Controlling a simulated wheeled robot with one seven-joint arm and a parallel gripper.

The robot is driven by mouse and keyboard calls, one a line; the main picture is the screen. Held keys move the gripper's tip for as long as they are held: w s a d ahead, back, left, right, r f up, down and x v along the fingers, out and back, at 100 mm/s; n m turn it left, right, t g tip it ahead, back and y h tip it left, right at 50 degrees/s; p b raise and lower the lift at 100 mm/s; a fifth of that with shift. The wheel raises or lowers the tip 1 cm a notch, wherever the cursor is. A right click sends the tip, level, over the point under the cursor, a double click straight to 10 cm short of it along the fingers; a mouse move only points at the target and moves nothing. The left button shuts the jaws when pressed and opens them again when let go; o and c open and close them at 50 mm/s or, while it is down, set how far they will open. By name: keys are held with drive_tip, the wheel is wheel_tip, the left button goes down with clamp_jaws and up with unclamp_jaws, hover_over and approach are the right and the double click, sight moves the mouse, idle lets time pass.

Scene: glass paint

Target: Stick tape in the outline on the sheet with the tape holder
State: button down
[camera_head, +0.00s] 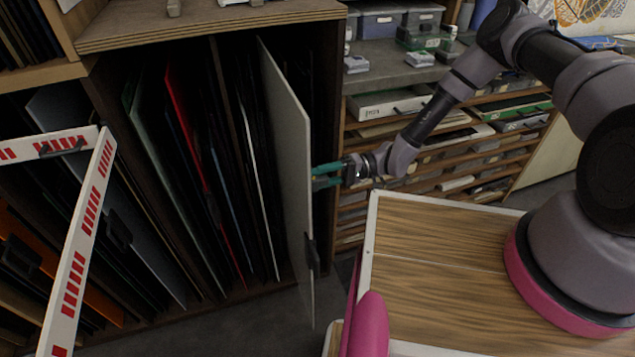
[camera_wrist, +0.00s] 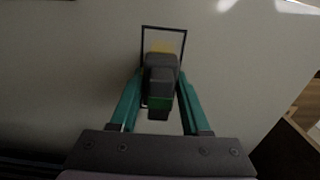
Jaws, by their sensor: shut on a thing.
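The sheet (camera_head: 288,135) is a pale grey panel standing upright, its front part projecting from the rack. It fills much of the wrist view (camera_wrist: 75,65). A thin black rectangular outline (camera_wrist: 163,29) is on its face. My gripper (camera_head: 318,177), with teal fingers, is close to the sheet's right face. It is shut on the tape holder (camera_wrist: 160,76), a dark grey block with a green band, which partly covers the outline. A yellowish patch (camera_wrist: 165,46) shows at the holder's far end, inside the outline. Whether the holder touches the sheet I cannot tell.
A wooden rack (camera_head: 215,32) with several upright panels surrounds the sheet. A black clip or handle (camera_head: 312,255) is on the sheet's lower front edge. A red-and-white barrier (camera_head: 80,235) stands at left. Shelves (camera_head: 440,185) lie behind my arm.

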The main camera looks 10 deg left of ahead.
drive_tip(key=shift+w+a, duration=0.5)
drive_tip(key=shift+w, duration=0.3)
drive_tip(key=shift+w+a, duration=0.55)
drive_tip(key=shift+w, duration=0.25)
drive_tip(key=shift+w+a, duration=0.5)
drive_tip(key=shift+w, duration=0.3)
drive_tip(key=shift+s+d, duration=0.75)
drive_tip(key=shift+s, duration=0.35)
drive_tip(key=shift+s+d, duration=0.7)
drive_tip(key=shift+s, duration=0.35)
drive_tip(key=shift+s+d, duration=0.45)
drive_tip(key=shift+s, duration=0.4)
drive_tip(key=shift+s+d, duration=0.4)
drive_tip(key=shift+s, duration=0.4)
drive_tip(key=shift+s+d, duration=0.45)
drive_tip(key=shift+s, duration=0.4)
drive_tip(key=shift+w, duration=0.1)
drive_tip(key=shift+v, duration=3)
drive_tip(key=shift+v, duration=1.45)
